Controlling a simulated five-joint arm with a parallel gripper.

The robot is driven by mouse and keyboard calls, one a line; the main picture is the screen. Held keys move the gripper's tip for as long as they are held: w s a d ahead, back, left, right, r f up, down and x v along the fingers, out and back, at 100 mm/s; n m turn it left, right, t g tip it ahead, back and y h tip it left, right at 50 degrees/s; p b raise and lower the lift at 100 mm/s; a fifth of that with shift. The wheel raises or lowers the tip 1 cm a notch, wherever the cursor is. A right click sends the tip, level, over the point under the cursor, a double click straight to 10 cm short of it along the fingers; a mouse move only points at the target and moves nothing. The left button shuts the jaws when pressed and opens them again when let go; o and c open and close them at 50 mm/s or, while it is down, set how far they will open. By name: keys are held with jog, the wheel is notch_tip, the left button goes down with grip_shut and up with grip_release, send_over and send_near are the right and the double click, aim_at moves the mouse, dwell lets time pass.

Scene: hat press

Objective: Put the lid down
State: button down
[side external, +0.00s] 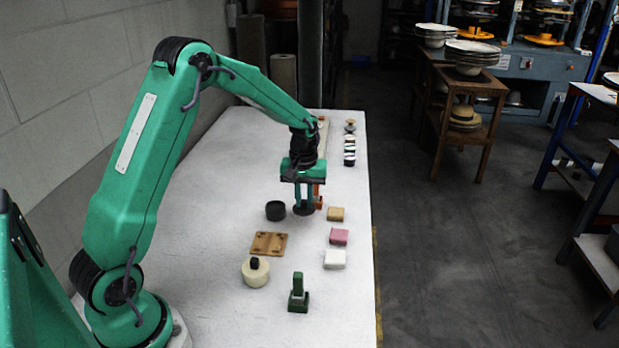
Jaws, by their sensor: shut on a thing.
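My gripper (303,194) points down over the white table, with its fingers shut on a small dark round piece. This piece looks like the lid (303,210). The lid is partly hidden by the fingers, and I cannot tell whether it touches the table. A dark round pot (276,211) stands just left of the lid, with a small gap between them. A cream round pot (256,274) with a dark knob on top stands nearer the camera.
A wooden board (268,244) lies in front of the dark pot. Tan (336,214), pink (339,237) and white (335,260) blocks line the right side. A green stand (298,296) is nearest. Small dark and light items (349,150) stand farther back.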

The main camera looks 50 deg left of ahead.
aim_at(303, 210)
jog(key=shift+w+a+f, duration=0.1)
jog(key=shift+a+f, duration=0.1)
jog(key=shift+a, duration=0.15)
jog(key=shift+f, duration=0.1)
jog(key=shift+f, duration=1.9)
jog(key=shift+f, duration=0.15)
jog(key=c, duration=1.4)
grip_release()
notch_tip(303, 210, up, 12)
jog(key=shift+r, duration=0.2)
